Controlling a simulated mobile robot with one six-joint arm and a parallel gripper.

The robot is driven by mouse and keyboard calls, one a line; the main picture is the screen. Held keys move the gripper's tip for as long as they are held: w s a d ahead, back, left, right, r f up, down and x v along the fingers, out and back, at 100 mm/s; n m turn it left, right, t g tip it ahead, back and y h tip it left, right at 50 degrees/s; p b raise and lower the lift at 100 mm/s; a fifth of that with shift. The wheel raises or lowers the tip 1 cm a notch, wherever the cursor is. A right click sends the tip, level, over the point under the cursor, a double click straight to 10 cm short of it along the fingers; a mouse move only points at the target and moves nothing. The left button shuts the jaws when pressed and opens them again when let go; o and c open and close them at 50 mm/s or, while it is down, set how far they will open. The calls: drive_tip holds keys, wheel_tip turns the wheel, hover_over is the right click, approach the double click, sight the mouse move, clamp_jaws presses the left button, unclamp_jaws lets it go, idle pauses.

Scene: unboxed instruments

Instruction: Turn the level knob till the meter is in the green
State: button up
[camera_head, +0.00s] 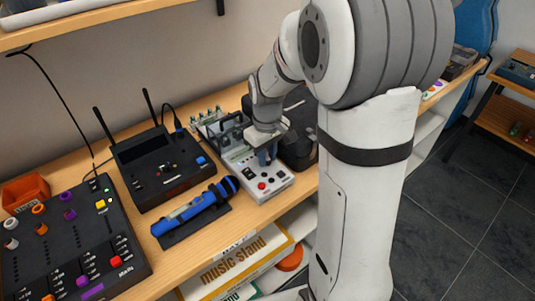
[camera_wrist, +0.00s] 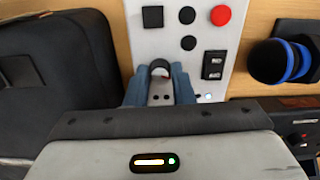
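A pale grey instrument with a control panel (camera_head: 250,183) sits on the wooden bench; its panel (camera_wrist: 150,38) fills the top middle of the wrist view. My gripper (camera_head: 266,155) is down over this panel. In the wrist view, the two blue-grey fingers of my gripper (camera_wrist: 160,74) stand apart on either side of a small round dark and white part (camera_wrist: 160,67). I cannot tell whether this is the level knob or the meter, nor whether the fingers press on it. No meter reading or green zone can be made out.
The panel carries a red button (camera_wrist: 221,15), black buttons (camera_wrist: 188,43) and dark switches (camera_wrist: 213,64). A blue and black cylindrical tool (camera_head: 192,210) lies close by. A black box with antennas (camera_head: 160,165) and a black mixer (camera_head: 70,245) stand left. A black case (camera_wrist: 60,65) sits beside the panel.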

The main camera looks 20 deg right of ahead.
clamp_jaws()
drive_tip(key=shift+m, duration=0.4)
drive_tip(key=m, duration=0.3)
drive_tip(key=shift+m+b, duration=0.3)
drive_tip(key=shift+m, duration=2.3)
drive_tip(key=shift+o, duration=2.3)
unclamp_jaws()
